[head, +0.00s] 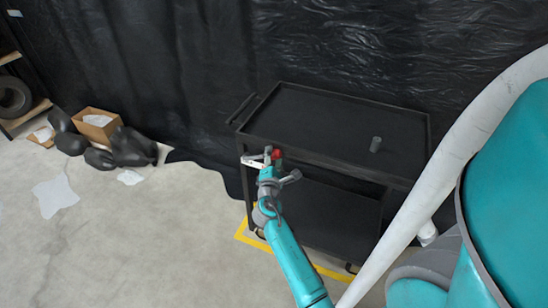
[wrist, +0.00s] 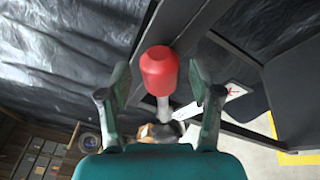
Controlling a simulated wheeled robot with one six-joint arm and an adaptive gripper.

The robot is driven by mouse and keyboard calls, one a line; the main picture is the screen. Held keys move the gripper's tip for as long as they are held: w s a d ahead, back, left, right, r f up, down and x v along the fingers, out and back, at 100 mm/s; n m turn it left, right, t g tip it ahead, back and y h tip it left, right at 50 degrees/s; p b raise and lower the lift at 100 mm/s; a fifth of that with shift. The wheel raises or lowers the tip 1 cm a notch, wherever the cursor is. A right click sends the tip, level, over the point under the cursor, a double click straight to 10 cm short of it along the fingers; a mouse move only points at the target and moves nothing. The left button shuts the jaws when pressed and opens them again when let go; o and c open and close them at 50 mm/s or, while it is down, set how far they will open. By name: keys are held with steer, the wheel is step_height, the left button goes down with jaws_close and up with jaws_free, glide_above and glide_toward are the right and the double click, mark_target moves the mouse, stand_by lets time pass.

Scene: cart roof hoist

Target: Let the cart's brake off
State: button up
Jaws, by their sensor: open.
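The black two-shelf cart (head: 300,115) stands against the dark sheeting. A red knob (head: 277,153) shows at its near left end; I take it for the brake lever's knob. In the wrist view the red knob (wrist: 159,72) sits on a pale stem (wrist: 163,108), between and a little beyond the fingers. My gripper (head: 270,166) is at the cart's left end, below the top tray. In the wrist view my gripper (wrist: 158,90) is open, a finger on each side with gaps to the knob. The stem's lower end is partly hidden by my gripper.
A white plate with a red mark (wrist: 234,92) is beside the stem. Yellow floor tape (head: 243,229) runs around the cart. Black bags (head: 130,147) and a cardboard box (head: 97,122) lie left; the floor between is mostly clear.

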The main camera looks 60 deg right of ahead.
steer(key=shift+w+d, duration=0.1)
steer(key=shift+d, duration=0.15)
jaws_close()
